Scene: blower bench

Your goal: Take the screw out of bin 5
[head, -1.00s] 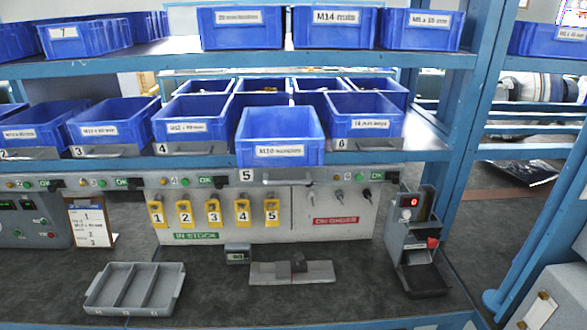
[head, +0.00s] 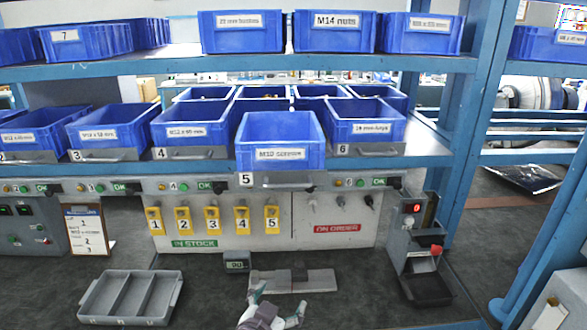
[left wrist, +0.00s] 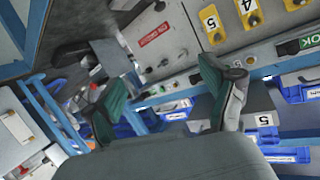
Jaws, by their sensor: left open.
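Bin 5 (head: 280,135) is a blue open-topped bin on a grey drawer front marked 5. It sits further forward than the bins beside it on the middle shelf. No screw can be made out inside it from this angle. My left gripper (head: 280,297) is at the bottom middle of the head view, over the bench, below and in front of bin 5. Its fingers are spread and nothing is between them. In the left wrist view the open fingers (left wrist: 160,85) face the panel, and the drawer marked 5 (left wrist: 264,119) shows at the right. My right gripper is not in view.
Bins 4 (head: 192,125) and 6 (head: 364,125) flank bin 5. The upper shelf (head: 250,64) passes above it. Below are a panel with yellow tags (head: 212,220), a grey compartment tray (head: 132,297), a grey block on a plate (head: 300,270) and a small device with a tray (head: 428,288).

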